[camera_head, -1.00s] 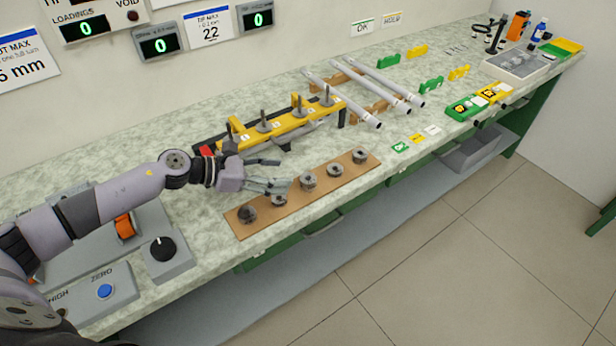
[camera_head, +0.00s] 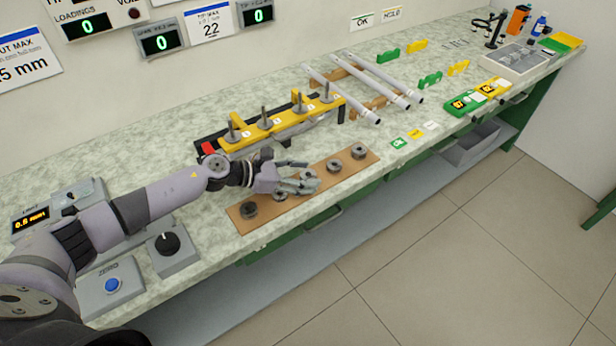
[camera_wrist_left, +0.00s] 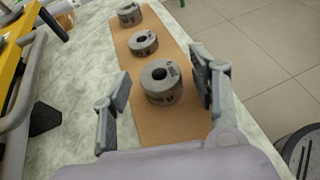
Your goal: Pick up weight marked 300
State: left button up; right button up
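A row of dark grey cylindrical weights with central holes stands on a brown board (camera_head: 236,221). The left gripper (camera_head: 300,176) is low over the middle of the row, fingers spread. In the left wrist view the nearest weight (camera_wrist_left: 165,92) lies between the open fingers (camera_wrist_left: 161,72), with gaps visible on both sides. It bears small dark markings that I cannot read. Two farther weights, one in the middle (camera_wrist_left: 143,44) and one at the far end (camera_wrist_left: 129,15), stand beyond it. The right gripper is not in view.
A yellow fixture with upright pegs (camera_head: 285,128) stands behind the board, close to the left arm. Silver rods (camera_head: 375,85) lie on brown supports farther right. A dial box (camera_head: 170,250) and blue-button box (camera_head: 112,290) are at left. The bench's front edge runs beside the board.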

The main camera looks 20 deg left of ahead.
pick_arm(q)
jog(key=c, duration=0.7)
grip_shut()
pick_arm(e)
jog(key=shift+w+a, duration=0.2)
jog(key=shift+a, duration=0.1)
pick_arm(q)
jog(key=shift+r, duration=0.2)
